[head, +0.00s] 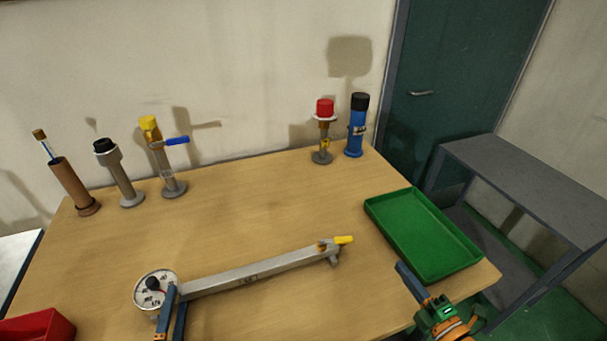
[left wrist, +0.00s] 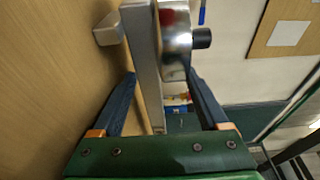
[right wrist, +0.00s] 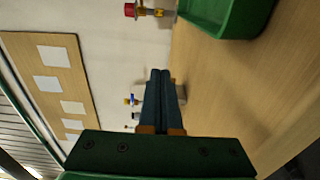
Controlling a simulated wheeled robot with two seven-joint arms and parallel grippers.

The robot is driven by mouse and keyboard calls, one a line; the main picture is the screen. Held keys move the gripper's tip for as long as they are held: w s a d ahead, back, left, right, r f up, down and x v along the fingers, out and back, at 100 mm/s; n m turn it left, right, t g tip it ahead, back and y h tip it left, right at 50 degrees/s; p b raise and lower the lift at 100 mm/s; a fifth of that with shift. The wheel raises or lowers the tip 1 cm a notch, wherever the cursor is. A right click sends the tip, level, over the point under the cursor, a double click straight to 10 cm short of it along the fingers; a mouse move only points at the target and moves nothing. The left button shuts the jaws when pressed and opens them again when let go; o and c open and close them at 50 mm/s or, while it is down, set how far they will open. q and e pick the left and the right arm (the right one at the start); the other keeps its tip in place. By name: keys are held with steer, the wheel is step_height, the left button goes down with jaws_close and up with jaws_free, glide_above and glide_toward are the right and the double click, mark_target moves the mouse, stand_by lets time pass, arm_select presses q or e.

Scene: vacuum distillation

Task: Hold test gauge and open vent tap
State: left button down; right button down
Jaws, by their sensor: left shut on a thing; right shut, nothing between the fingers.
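The test gauge (head: 156,289), a round white dial with a dark knob, sits at the left end of a long grey bar (head: 250,275) over the table. A small tap with a yellow handle (head: 344,240) is at the bar's right end, its handle pointing right. My left gripper (head: 174,300) is shut on the gauge assembly; in the left wrist view its fingers (left wrist: 165,95) stand either side of the bar by the metal gauge body (left wrist: 175,35). My right gripper (head: 402,268) is shut and empty, right of the yellow handle; its fingers (right wrist: 160,80) touch in the right wrist view.
A green tray (head: 425,272) lies at the table's right edge, close to my right gripper. Fittings with red (head: 325,106), black (head: 106,146) and yellow (head: 149,122) tops stand along the back, with a blue cylinder (head: 355,140). A red bin (head: 38,326) is front left.

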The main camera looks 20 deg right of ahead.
mark_target(345, 243)
stand_by(0.5)
